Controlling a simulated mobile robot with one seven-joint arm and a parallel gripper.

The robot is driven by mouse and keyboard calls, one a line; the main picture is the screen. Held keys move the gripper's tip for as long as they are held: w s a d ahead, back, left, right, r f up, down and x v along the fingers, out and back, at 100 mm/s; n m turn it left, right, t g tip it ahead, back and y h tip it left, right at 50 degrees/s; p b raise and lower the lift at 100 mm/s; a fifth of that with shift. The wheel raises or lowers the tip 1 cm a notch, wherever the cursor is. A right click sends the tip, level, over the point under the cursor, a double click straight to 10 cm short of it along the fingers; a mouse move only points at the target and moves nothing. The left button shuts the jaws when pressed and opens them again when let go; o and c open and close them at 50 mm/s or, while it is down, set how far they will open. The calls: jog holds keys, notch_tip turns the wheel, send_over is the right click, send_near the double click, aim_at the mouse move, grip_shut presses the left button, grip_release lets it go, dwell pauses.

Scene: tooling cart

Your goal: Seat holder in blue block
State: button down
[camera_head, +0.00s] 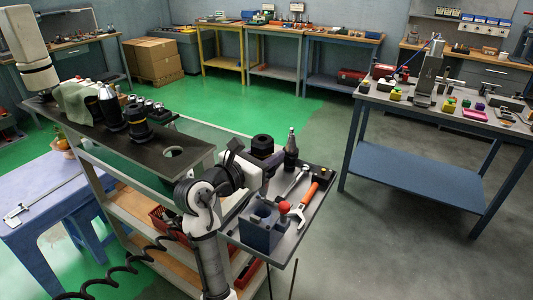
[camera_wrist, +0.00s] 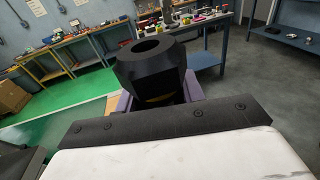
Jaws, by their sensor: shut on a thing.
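The black holder (camera_head: 262,146) is held upright in my gripper (camera_head: 268,168), above the far part of the cart's side tray. In the wrist view the holder (camera_wrist: 150,68) shows a round opening in its top and sits between the purple-grey fingers (camera_wrist: 193,87); its lower end is hidden. The blue block (camera_head: 261,231) stands on the near part of the tray, with a rounded recess in its top. The holder is apart from the block, beyond it and higher. The block is not seen in the wrist view.
On the tray (camera_head: 312,223) lie an orange-handled tool (camera_head: 308,194), a wrench (camera_head: 293,183) and a red ball (camera_head: 284,206) close beside the block. A dark pointed holder (camera_head: 290,150) stands at the far edge. The black shelf (camera_head: 185,150) has an empty round hole and several holders.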

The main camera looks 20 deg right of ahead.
send_over(262, 198)
jog(key=x, duration=0.2)
jog(key=shift+w+f+b, duration=0.1)
jog(key=shift+f+b, duration=0.25)
jog(key=shift+f, duration=1.95)
notch_tip(262, 198, down, 6)
jog(key=b, duration=0.7)
jog(key=shift+f+b, duration=0.4)
jog(key=shift+f, duration=0.8)
